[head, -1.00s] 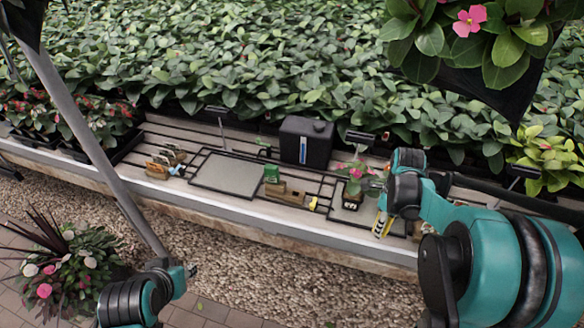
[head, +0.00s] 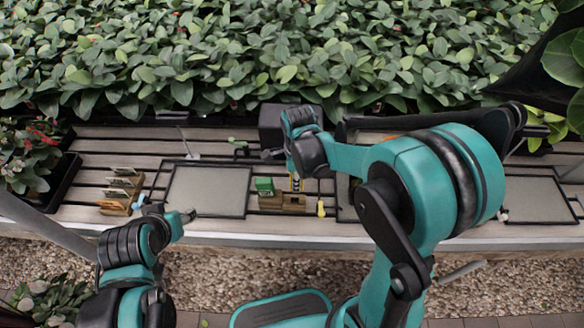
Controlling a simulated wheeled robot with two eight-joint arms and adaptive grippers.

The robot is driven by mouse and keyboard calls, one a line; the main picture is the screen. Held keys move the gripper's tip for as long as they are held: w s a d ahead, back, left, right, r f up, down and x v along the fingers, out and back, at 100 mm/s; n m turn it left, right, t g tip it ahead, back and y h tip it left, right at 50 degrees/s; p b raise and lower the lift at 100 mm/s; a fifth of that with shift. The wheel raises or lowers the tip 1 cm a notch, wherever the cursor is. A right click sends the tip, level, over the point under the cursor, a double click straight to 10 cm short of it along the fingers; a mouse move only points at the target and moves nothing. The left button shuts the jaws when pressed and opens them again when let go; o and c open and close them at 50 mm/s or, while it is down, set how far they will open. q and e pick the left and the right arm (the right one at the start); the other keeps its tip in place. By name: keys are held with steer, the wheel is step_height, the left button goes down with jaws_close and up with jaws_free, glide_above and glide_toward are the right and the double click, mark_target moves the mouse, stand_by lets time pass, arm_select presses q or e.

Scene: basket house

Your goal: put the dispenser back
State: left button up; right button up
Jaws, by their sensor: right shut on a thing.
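My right gripper (head: 298,166) is over the bench, largely hidden by its own wrist. It is shut on a slim yellow, white and dark-striped piece, which looks like the dispenser (head: 296,183). The piece hangs upright, its lower end at a small wooden holder (head: 270,203); I cannot tell whether it is seated in it or just behind it. A green box (head: 264,186) sits in the holder's left part. My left gripper (head: 187,216) is in front of the bench edge at the lower left, with no object seen in it; its finger gap is unclear.
A grey tray (head: 209,190) lies left of the holder. A wooden rack with several cards (head: 117,190) stands further left. A yellow-tipped tool (head: 321,208) is at the holder's right. A black container (head: 278,124) stands behind. My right arm covers much of the bench's right part.

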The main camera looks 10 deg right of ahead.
steer(key=shift+w+a+f, duration=0.15)
steer(key=shift+w+a, duration=0.05)
steer(key=shift+a, duration=0.05)
steer(key=shift+s+f+b, duration=0.25)
steer(key=shift+f+b, duration=0.4)
steer(key=shift+w+f+b, duration=0.1)
steer(key=shift+f+b, duration=0.4)
steer(key=shift+f, duration=0.45)
steer(key=shift+f+b, duration=0.1)
steer(key=shift+b, duration=0.2)
steer(key=shift+f+b, duration=0.95)
steer(key=shift+f, duration=0.2)
steer(key=shift+f, duration=0.1)
steer(key=shift+f+b, duration=1)
steer(key=shift+f, duration=0.1)
